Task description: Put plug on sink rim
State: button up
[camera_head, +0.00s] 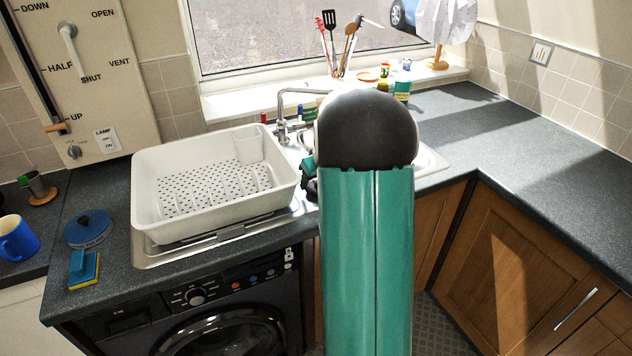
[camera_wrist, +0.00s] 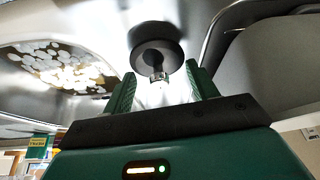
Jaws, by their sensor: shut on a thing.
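A black round plug (camera_wrist: 157,55) with a metal stub shows in the wrist view, between the two green fingers of my gripper (camera_wrist: 160,88). My gripper is shut on it. The steel sink (camera_head: 432,162) is set in the counter behind my arm in the head view. My arm hides much of the bowl, and the plug is hidden there. A bit of my gripper (camera_head: 309,175) shows left of the arm, over the sink area. In the wrist view, the steel sink surface (camera_wrist: 95,25) lies around the plug, with pale foam-like patches (camera_wrist: 65,65) at left.
A white dish rack (camera_head: 215,185) stands on the drainer left of my arm. The tap (camera_head: 284,118) rises behind the sink. Bottles (camera_head: 401,89) and utensils (camera_head: 345,45) stand by the window. A sponge (camera_head: 84,268) lies at the left front. The right counter (camera_head: 540,190) is clear.

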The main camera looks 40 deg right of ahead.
jog(key=shift+f, duration=0.5)
jog(key=shift+f, duration=0.15)
jog(key=o, duration=1)
jog(key=d+v, duration=0.1)
jog(key=v, duration=1.1)
jog(key=s+a+r+n, duration=0.1)
jog(key=s+a+r, duration=0.15)
jog(key=a, duration=0.75)
jog(key=s+a+r, duration=0.1)
jog(key=a+r, duration=0.3)
jog(key=a, duration=0.6)
jog(key=s+a+f+n, duration=0.1)
jog(key=s+a, duration=1.4)
jog(key=a, duration=0.1)
jog(key=shift+a+f+t+y, duration=0.2)
jog(key=shift+t+y, duration=0.2)
